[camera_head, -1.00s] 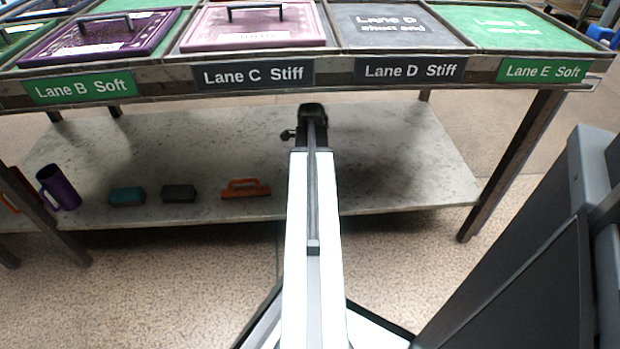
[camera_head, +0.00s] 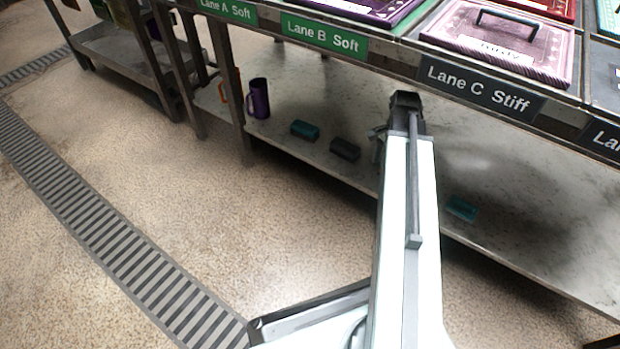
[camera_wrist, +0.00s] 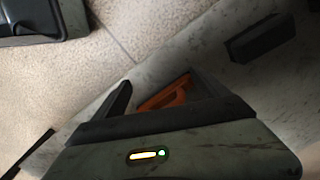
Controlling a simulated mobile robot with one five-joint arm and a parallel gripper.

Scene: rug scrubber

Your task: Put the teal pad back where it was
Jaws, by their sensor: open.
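Two teal pads lie on the lower shelf in the head view. One teal pad (camera_head: 305,129) is left of the dark grey pad (camera_head: 345,149). The other teal pad (camera_head: 462,208) lies at the shelf's front edge, right of my arm. My gripper (camera_wrist: 161,78) is open in the wrist view, with no teal pad between its fingers. An orange-handled tool (camera_wrist: 166,94) shows beyond and between the fingers; I cannot tell the distance. A dark block (camera_wrist: 262,38), likely the grey pad, is at upper right. In the head view my arm hides the orange tool.
The lower shelf (camera_head: 520,240) is under a bench with lane signs. The bench edge (camera_head: 400,62) overhangs the shelf. Open floor (camera_head: 260,230) lies in front, with a drain grate (camera_head: 120,240).

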